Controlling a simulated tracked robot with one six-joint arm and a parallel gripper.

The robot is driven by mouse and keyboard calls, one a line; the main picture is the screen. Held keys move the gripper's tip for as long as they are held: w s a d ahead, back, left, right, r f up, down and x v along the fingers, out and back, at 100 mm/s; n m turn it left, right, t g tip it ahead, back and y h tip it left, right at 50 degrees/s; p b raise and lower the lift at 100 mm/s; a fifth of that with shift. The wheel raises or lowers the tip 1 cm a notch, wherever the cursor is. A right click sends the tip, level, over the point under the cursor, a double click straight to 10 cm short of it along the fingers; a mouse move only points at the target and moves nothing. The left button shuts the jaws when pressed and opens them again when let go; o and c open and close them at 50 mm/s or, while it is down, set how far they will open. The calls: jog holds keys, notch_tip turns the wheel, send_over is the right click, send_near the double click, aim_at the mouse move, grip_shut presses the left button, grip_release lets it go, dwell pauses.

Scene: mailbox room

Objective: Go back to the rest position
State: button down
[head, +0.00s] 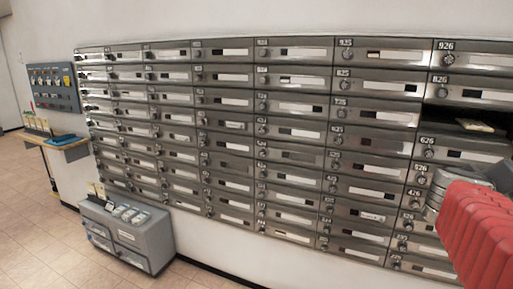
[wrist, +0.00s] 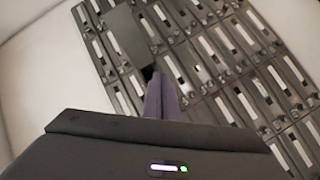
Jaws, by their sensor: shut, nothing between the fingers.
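My gripper (wrist: 162,98) shows in the wrist view as two purple fingers pressed together, pointing towards the wall of mailboxes. It is shut and holds nothing. In the head view my red arm comes in at the right edge, in front of the lower right mailboxes; the fingertips cannot be made out there. The metal mailbox wall (head: 230,128) fills most of the head view and shows tilted in the wrist view (wrist: 240,60). One mailbox (head: 465,121) at the far right is open, dark inside, with a yellowish item (head: 475,126) in it.
A grey panel (wrist: 127,36), perhaps an open door, stands out in the wrist view beyond the fingers. A grey cabinet (head: 130,236) stands on the floor at the lower left. A small shelf (head: 62,142) and a blue board (head: 51,87) are farther left. Tiled floor (head: 35,225) is clear.

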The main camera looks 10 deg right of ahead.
jog(key=s+a+f+n+y, duration=0.1)
jog(key=a+f+y, duration=0.3)
jog(key=a, duration=0.9)
jog(key=s+a+f+y, duration=0.3)
jog(key=a+f+y, duration=0.2)
jog(key=a+f, duration=0.6)
jog(key=s+a+f+n+y, duration=0.1)
jog(key=a+f+y, duration=0.4)
jog(key=a, duration=1.1)
notch_tip(320, 180, down, 3)
jog(key=shift+s+r+n, duration=0.15)
jog(key=shift+s+n, duration=0.15)
jog(key=shift+s, duration=0.3)
